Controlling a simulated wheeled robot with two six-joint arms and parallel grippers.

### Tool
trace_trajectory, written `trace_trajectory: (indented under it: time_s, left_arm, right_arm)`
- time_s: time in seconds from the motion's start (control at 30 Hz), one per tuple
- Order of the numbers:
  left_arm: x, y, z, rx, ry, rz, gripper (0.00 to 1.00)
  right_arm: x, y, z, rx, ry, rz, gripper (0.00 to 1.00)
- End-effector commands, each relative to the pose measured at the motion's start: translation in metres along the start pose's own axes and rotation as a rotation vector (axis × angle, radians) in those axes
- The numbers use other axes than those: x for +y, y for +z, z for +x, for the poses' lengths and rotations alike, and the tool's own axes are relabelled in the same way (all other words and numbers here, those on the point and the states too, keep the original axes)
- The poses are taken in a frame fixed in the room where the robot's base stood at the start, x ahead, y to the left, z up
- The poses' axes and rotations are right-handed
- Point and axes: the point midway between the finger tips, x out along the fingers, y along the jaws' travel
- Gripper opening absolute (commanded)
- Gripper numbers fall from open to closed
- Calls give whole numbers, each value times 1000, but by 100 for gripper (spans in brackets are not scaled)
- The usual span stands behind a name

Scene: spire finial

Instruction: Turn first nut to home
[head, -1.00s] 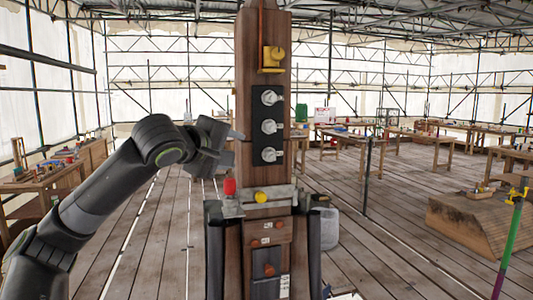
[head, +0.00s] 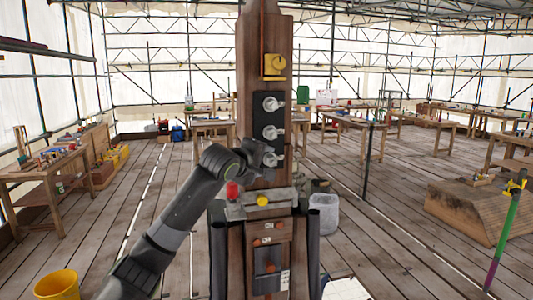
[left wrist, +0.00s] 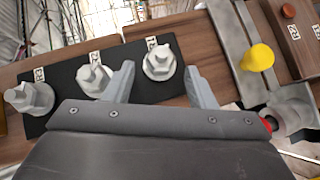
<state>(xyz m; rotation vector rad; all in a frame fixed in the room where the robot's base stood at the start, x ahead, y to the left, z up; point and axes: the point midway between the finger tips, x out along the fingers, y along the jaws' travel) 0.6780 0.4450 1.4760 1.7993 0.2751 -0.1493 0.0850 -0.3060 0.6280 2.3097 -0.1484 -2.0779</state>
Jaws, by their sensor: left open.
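A wooden post (head: 252,90) carries a black plate (head: 259,118) with three grey hex nuts in a column: top (head: 271,103), middle (head: 271,132) and bottom (head: 273,160). My left gripper (head: 264,154) is open at the left of the bottom nut in the head view. In the left wrist view, the open fingers (left wrist: 160,72) stand either side of the bottom nut (left wrist: 160,62), with gaps on both sides. The middle nut (left wrist: 95,80) is just outside the left finger; the top nut (left wrist: 33,97) is farther left. My right gripper is out of view.
Below the plate is a grey ledge (head: 280,196) with a red knob (head: 232,190) and a yellow knob (head: 262,201). A yellow block (head: 273,66) sits above the plate. A yellow bucket (head: 56,285) stands at lower left. Benches stand well back.

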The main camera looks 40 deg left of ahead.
Motion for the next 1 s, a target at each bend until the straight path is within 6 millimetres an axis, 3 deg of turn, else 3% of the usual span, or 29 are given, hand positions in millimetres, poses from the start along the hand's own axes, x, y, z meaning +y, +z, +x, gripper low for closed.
trace_trajectory:
  time_s: [0.2, 0.53, 0.87, 1.0]
  left_arm:
    - [1, 0, 17, 0, 1, 1, 50]
    - [0, 0, 19, 1, 1, 2, 50]
    - [0, 0, 19, 1, 1, 2, 7]
    - [0, 0, 19, 1, -2, 4, 6]
  right_arm:
    - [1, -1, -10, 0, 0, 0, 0]
    - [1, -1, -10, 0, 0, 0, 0]
    - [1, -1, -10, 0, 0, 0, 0]
    - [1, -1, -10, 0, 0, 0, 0]
